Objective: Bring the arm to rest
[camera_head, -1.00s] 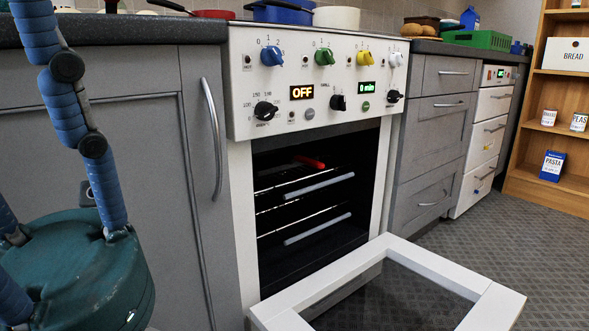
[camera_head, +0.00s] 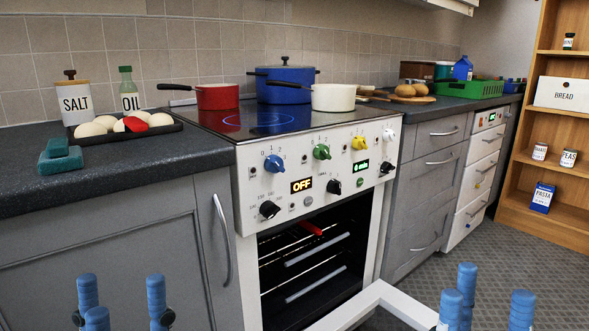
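My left gripper (camera_head: 120,290) is at the bottom left of the view. Its blue fingers point up and stand apart, with nothing between them, in front of the grey cupboard door (camera_head: 100,245). My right gripper (camera_head: 485,288) is at the bottom right. Its blue fingers also point up, spread and empty, near the open oven door (camera_head: 385,296) and in front of the patterned floor. Both palms and the arms are below the picture. I cannot tell the distance between the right gripper and the oven door.
The oven (camera_head: 315,255) is open, with racks and a red object inside. On the counter stand a dark tray of rolls (camera_head: 165,128), a teal object (camera_head: 60,163), salt (camera_head: 75,100) and oil (camera_head: 130,92). Pots sit on the hob (camera_head: 250,122). A wooden shelf (camera_head: 550,210) is at the right.

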